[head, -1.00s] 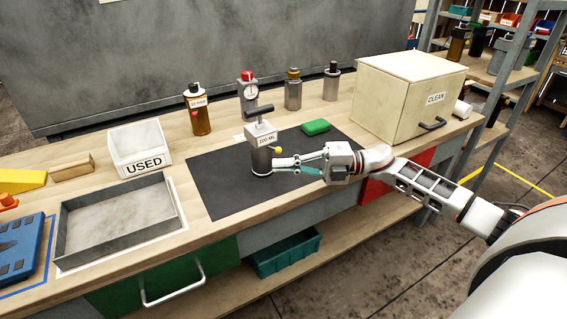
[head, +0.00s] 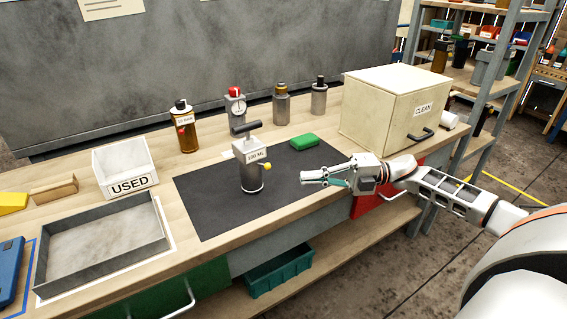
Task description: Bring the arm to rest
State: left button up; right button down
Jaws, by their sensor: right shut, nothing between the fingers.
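My right gripper (head: 308,178) is shut and empty. It hangs above the front right part of the black mat (head: 210,212), near the bench's front edge, with its fingers pointing left. The arm (head: 440,190) comes in from the right. The grey cylinder device with the "100 ML" label (head: 251,176) stands upright on the mat, left of the gripper and apart from it. My left gripper is not in view.
The CLEAN box (head: 380,120) stands at the right, behind the arm. The USED bin (head: 122,165) and a grey tray (head: 100,247) are at the left.

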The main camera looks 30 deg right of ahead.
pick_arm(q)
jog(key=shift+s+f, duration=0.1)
pick_arm(e)
jog(key=s+a+f+m+t+h+p, duration=0.5)
jog(key=a+f+m+t+h, duration=0.25)
jog(key=a+f+m, duration=0.55)
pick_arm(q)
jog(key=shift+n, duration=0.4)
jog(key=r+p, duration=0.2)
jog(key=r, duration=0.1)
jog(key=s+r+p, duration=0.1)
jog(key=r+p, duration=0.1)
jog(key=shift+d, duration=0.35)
pick_arm(e)
jog(key=s+a+f+m+g+h, duration=0.2)
jog(key=s+f+m, duration=0.3)
jog(key=s, duration=0.4)
jog(key=s+a+f+m+g+h, duration=0.3)
jog(key=s+a+f+m, duration=0.2)
jog(key=s+m, duration=0.3)
jog(key=shift+s+f+h, duration=0.35)
jog(key=shift+s+f, duration=0.4)
jog(key=shift+s, duration=0.25)
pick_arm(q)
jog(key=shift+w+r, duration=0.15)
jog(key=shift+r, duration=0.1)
pick_arm(e)
jog(key=shift+a, duration=0.1)
